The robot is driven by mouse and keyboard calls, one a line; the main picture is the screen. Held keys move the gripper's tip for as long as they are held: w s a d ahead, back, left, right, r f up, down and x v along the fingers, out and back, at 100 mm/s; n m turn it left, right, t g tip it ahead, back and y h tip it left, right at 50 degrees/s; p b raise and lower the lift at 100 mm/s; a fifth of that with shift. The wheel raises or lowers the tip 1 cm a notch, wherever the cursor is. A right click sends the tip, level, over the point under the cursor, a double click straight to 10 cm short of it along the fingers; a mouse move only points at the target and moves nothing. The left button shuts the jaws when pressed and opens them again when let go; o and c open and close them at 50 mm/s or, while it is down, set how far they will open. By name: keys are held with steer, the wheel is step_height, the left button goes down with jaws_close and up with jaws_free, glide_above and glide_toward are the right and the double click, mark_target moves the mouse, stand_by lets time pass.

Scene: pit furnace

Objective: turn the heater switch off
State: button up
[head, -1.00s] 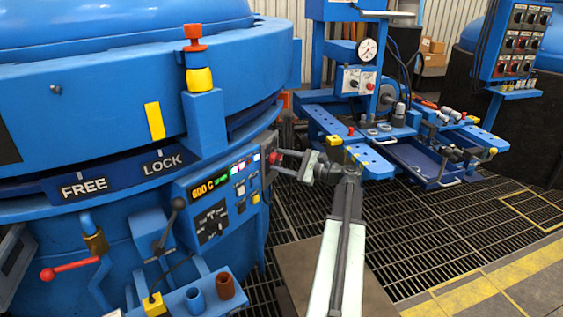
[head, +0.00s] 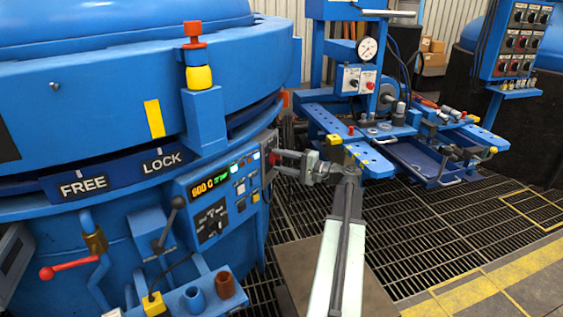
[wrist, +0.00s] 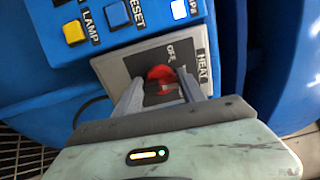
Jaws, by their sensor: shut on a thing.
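The heater switch is a red knob (wrist: 161,74) on a grey plate (wrist: 122,66) marked OFF and HEAT in the wrist view. My gripper (wrist: 163,88) has a finger on each side of the knob and is shut on it. The fingers hide part of the knob and plate, so its exact pointer position is unclear. In the head view my gripper (head: 276,159) reaches the right end of the blue control panel (head: 181,190), where the knob is mostly hidden.
The panel has a lit 600 C display (head: 209,182), with LAMP (wrist: 74,32) and RESET (wrist: 117,14) buttons beside the switch. A lever with a black knob (head: 178,202) stands left. A blue workbench (head: 365,155) stands behind my arm. Grated floor lies to the right.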

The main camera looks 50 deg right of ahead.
steer(key=n, duration=0.5)
steer(key=shift+f+n, duration=0.2)
steer(key=shift+n, duration=0.1)
steer(key=n, duration=0.4)
steer(key=shift+f+n, duration=0.1)
steer(key=shift+n, duration=0.3)
steer(key=o, duration=1.4)
steer(key=shift+c, duration=0.2)
steer(key=shift+d, duration=0.1)
steer(key=v, duration=0.7)
steer(key=shift+s, duration=0.35)
